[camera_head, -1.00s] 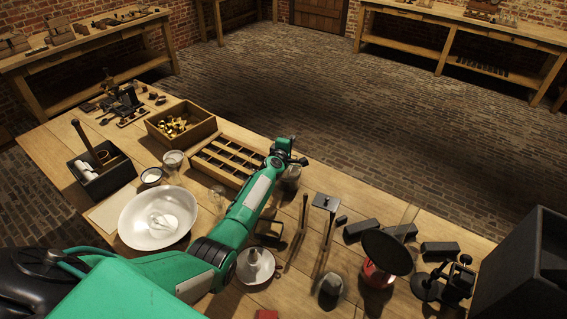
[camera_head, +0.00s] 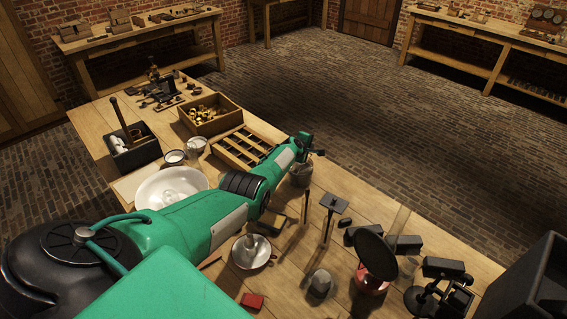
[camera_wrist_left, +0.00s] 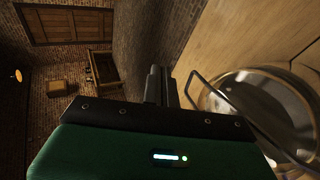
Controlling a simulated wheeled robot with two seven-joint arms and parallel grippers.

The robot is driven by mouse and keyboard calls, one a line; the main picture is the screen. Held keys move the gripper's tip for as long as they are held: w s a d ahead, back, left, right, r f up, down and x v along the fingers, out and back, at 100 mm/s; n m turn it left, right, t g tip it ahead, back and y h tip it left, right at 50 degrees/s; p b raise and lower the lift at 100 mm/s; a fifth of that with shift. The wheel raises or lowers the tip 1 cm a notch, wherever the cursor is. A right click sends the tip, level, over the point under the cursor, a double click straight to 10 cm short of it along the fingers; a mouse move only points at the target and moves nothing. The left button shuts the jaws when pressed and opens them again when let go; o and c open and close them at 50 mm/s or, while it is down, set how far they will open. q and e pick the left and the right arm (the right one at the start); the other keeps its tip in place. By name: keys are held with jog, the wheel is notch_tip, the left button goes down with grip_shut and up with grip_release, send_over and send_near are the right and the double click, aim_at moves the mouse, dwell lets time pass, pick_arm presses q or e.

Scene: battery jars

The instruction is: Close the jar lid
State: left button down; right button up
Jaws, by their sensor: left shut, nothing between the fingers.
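A glass jar (camera_head: 301,175) stands on the workbench, just below and in front of my left gripper. In the left wrist view the round jar top (camera_wrist_left: 262,100) fills the right side, with a wire bail (camera_wrist_left: 225,115) crossing beside it. I cannot tell from these frames how the lid sits on the rim. My left gripper (camera_head: 317,152) is shut and empty above the jar's far side. Its fingers (camera_wrist_left: 158,86) show together in the left wrist view, to the left of the wire and apart from the jar body. My right gripper is not in view.
A wooden divided tray (camera_head: 240,150) and a box of brass parts (camera_head: 236,119) stand left of the jar.

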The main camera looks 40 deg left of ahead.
pick_arm(q)
jog(key=shift+d+f, duration=0.1)
jog(key=shift+f, duration=0.2)
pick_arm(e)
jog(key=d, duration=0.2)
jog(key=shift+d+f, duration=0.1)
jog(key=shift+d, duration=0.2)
pick_arm(q)
jog(key=shift+w, duration=0.1)
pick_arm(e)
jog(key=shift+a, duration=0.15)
